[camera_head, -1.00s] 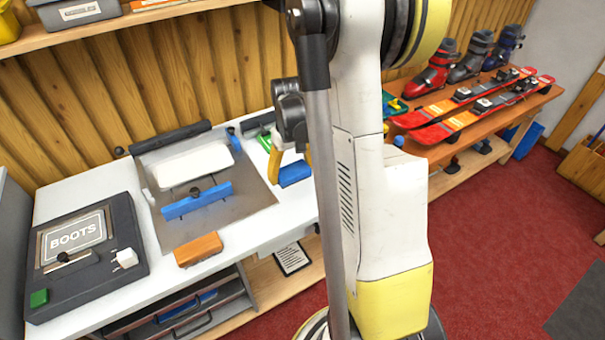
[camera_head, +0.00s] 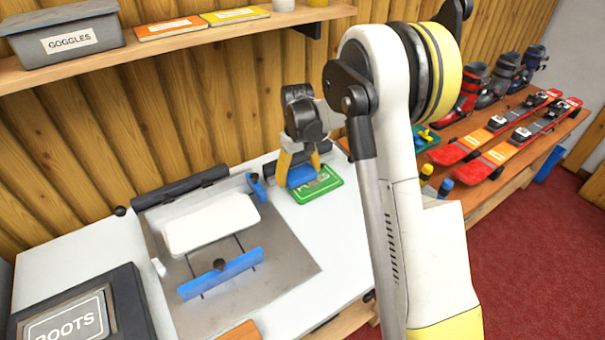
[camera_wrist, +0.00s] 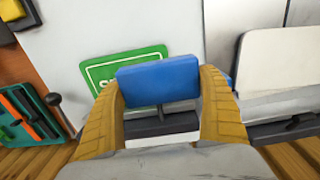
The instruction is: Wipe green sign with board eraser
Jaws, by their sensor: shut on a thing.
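The board eraser is a blue block (camera_head: 300,177); it fills the space between my fingers in the wrist view (camera_wrist: 158,80). My gripper (camera_head: 300,165), with yellow fingers, is shut on it and points down at the back of the white bench. The green sign (camera_head: 322,187) lies flat on the bench, white-edged, directly beside and partly under the eraser in the picture. In the wrist view the sign (camera_wrist: 100,72) shows behind the eraser's left side, and most of its lettering is hidden. I cannot tell whether the eraser touches it.
A metal plate (camera_head: 290,277) with a white pad (camera_head: 210,223) and a blue bar (camera_head: 222,273) lies left of the sign. A small blue object (camera_head: 256,187) stands near. A BOOTS box (camera_head: 130,300) sits front left. A shelf (camera_head: 170,47) hangs above. Bench right of the sign is clear.

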